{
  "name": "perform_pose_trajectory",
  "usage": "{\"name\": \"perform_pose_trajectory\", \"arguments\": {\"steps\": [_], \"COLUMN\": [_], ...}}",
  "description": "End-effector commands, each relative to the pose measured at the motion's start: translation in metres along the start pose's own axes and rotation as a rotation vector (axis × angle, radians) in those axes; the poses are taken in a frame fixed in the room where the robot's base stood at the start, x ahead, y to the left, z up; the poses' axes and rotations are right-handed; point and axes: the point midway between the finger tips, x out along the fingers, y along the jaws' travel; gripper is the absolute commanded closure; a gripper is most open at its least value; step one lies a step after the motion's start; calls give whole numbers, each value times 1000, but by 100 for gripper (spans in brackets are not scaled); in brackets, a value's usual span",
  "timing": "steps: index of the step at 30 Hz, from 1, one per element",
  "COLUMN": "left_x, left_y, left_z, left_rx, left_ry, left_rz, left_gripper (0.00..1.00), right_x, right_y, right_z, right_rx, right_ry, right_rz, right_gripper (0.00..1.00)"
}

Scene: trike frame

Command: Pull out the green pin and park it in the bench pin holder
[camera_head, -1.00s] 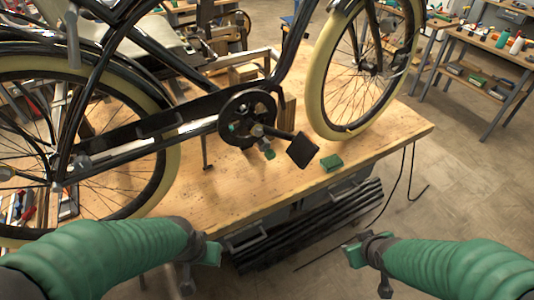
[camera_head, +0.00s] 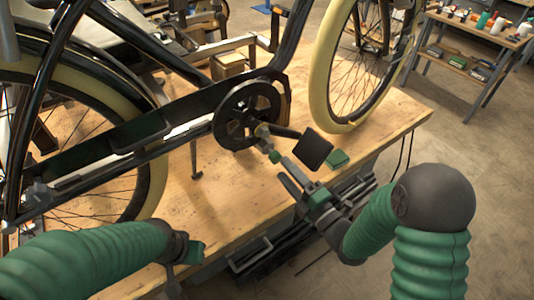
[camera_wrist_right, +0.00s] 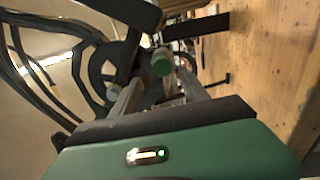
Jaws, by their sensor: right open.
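The green pin (camera_head: 274,157) sticks out near the crank hub below the black chainring (camera_head: 240,115). In the right wrist view its round green end (camera_wrist_right: 162,62) shows ahead, between my two grey fingers. My right gripper (camera_head: 283,170) is open and empty, its fingertips just below and right of the pin; I cannot tell whether they touch it. A small green block (camera_head: 337,159), which looks like the bench pin holder, sits at the bench's right edge behind the pedal. My left gripper (camera_head: 193,252) is low, at the bench's front edge; its jaws are not clear.
The black pedal (camera_head: 313,149) is close above my right fingers. The bike stands over the wooden bench (camera_head: 225,195), with its pale-tyred front wheel (camera_head: 330,75) to the right. The front of the bench top is bare. Dark bars lie below the front edge.

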Motion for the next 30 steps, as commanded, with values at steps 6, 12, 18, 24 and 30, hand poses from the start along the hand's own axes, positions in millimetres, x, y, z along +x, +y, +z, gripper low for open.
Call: {"name": "perform_pose_trajectory", "arguments": {"steps": [6, 12, 18, 24, 30], "left_x": [-7, -16, -5, -2, -2], "left_y": [0, 0, 0, 0, 0], "left_z": [-2, -4, -1, 0, -1], "left_rx": [1, 1, 0, 1, 1], "left_ry": [0, 0, 0, 0, 0], "left_rz": [0, 0, 0, 0, 0], "left_gripper": [64, 64, 64, 64, 64], "right_x": [22, 52, 78, 91, 95], "right_y": [0, 1, -4, -3, -2], "right_z": [-4, -8, -4, -2, -4], "right_rx": [-5, -8, -5, -3, -4], "right_ry": [2, 2, 1, -1, 0], "right_rz": [-5, -7, -4, -4, -6], "right_gripper": [47, 47, 47, 47, 47]}}
